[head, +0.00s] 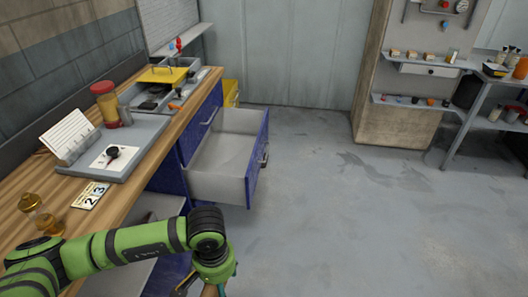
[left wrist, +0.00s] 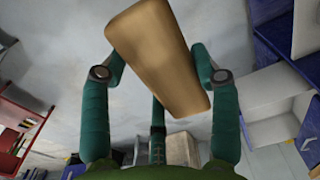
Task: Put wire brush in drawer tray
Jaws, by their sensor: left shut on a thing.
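My left gripper (head: 208,287) is at the bottom edge of the head view, in front of and below the open drawer. In the left wrist view its green fingers (left wrist: 158,68) are shut on a tan wooden piece, which I take to be the wire brush (left wrist: 158,50). No bristles show. In the head view only a bit of brown shows at the gripper, cut off by the frame edge. The drawer tray (head: 222,156) is pulled out of the blue cabinet, grey inside, and looks empty. It also shows at the right of the left wrist view (left wrist: 278,122). My right gripper is not in view.
The wooden workbench (head: 150,175) runs along the left, bearing a grey board (head: 130,160), a red-lidded jar (head: 106,103), an amber jar (head: 40,215) and a yellow-topped tool tray (head: 165,77). Open floor (head: 350,210) lies right of the drawer. Shelves stand far right.

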